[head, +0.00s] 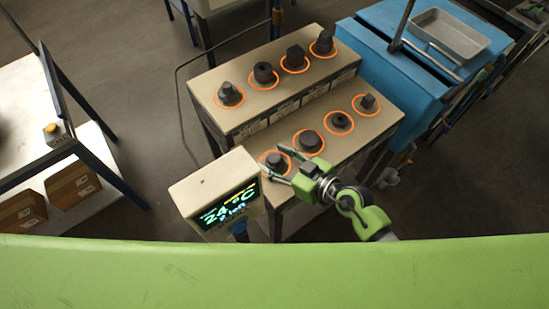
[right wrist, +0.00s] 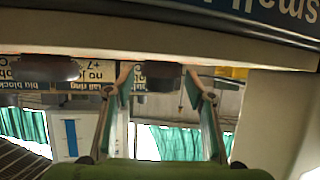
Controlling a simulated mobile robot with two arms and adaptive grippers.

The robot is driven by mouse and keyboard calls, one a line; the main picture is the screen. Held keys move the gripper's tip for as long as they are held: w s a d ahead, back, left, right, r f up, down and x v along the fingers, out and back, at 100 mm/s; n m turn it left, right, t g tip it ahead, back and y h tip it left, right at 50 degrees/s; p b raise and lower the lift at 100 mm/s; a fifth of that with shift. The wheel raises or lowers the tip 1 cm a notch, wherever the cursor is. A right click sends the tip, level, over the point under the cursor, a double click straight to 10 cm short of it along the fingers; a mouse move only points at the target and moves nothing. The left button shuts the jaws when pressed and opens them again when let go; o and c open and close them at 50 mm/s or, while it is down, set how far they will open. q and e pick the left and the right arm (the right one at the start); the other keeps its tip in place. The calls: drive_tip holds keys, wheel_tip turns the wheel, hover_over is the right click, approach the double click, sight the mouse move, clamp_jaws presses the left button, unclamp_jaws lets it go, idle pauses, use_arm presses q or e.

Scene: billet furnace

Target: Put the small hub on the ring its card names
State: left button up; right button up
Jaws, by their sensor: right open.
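A two-step bench (head: 348,152) holds dark parts, each in a glowing orange ring. On the front step are a round part (head: 277,161), a wider round part (head: 309,141), a small hub-like part with a hole (head: 340,121) and a block (head: 367,101). The back step holds a similar row, with a holed part (head: 264,72). I cannot tell for sure which is the small hub. My right gripper (head: 274,158) is open, its fingers around or just above the front-left part. The right wrist view shows a dark part (right wrist: 162,76) between the fingers. My left gripper is out of view.
Cards (head: 283,110) line the back step's face; the right wrist view shows upside-down card text (right wrist: 97,72), partly hidden. A display box (head: 216,193) reading 24 °C stands beside the bench's front left. A blue cabinet (head: 385,65) with a grey tray (head: 445,37) stands right.

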drive_tip(key=v, duration=1.1)
drive_tip(key=shift+s+d+r, duration=0.1)
drive_tip(key=shift+s+d, duration=0.1)
drive_tip(key=shift+s, duration=0.05)
